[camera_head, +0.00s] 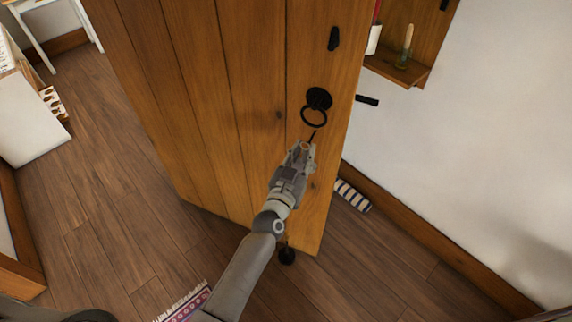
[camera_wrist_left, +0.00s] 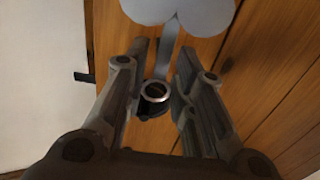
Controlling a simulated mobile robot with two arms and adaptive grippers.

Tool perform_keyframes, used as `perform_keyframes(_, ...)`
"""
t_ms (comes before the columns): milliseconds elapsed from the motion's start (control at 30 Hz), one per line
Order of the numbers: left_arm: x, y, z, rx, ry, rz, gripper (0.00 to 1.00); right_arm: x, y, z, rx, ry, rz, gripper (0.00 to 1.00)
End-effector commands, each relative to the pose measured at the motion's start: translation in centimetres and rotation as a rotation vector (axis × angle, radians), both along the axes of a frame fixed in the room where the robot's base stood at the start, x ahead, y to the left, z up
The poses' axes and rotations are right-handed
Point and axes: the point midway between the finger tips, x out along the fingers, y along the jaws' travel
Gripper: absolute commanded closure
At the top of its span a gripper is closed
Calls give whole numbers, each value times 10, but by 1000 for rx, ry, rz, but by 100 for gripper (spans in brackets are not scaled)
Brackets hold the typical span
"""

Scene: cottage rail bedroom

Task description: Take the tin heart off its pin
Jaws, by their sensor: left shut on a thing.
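The tin heart (camera_wrist_left: 178,14) is flat and grey, seen in part at the top of the left wrist view. A narrow grey strap (camera_wrist_left: 166,58) runs from its lobes to a round silver-rimmed eye (camera_wrist_left: 155,90). My left gripper (camera_head: 304,148) is in front of the wooden door (camera_head: 255,85). In the wrist view its fingers (camera_wrist_left: 160,60) flank the strap and eye, shut on the heart's hanger. A dark thin pin (camera_head: 311,137) shows just beyond the fingertips in the head view. Whether the eye is still around the pin cannot be told. The heart cannot be made out in the head view.
A black ring handle (camera_head: 314,117) is just above the gripper, and a black lever (camera_head: 367,100) juts past the door's edge. A wall shelf (camera_head: 398,70) holds a bottle. A striped roll (camera_head: 352,195) lies by the wall. Open floor (camera_head: 110,220) is at left.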

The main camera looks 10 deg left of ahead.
Motion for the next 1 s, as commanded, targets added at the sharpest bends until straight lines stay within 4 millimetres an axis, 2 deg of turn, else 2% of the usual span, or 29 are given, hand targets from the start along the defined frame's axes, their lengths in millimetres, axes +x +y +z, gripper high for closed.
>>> perform_keyframes(133, 8, -4, -1, 3, -1, -6, 100, 0, 0, 0, 0, 0, 0, 71)
perform_keyframes(333, 4, -3, -1, 5, 0, -7, 100, 0, 0, 2, -1, 0, 0, 71)
perform_keyframes(1000, -47, 10, 0, 5, 1, -6, 100, 0, 0, 13, -1, -1, 0, 71)
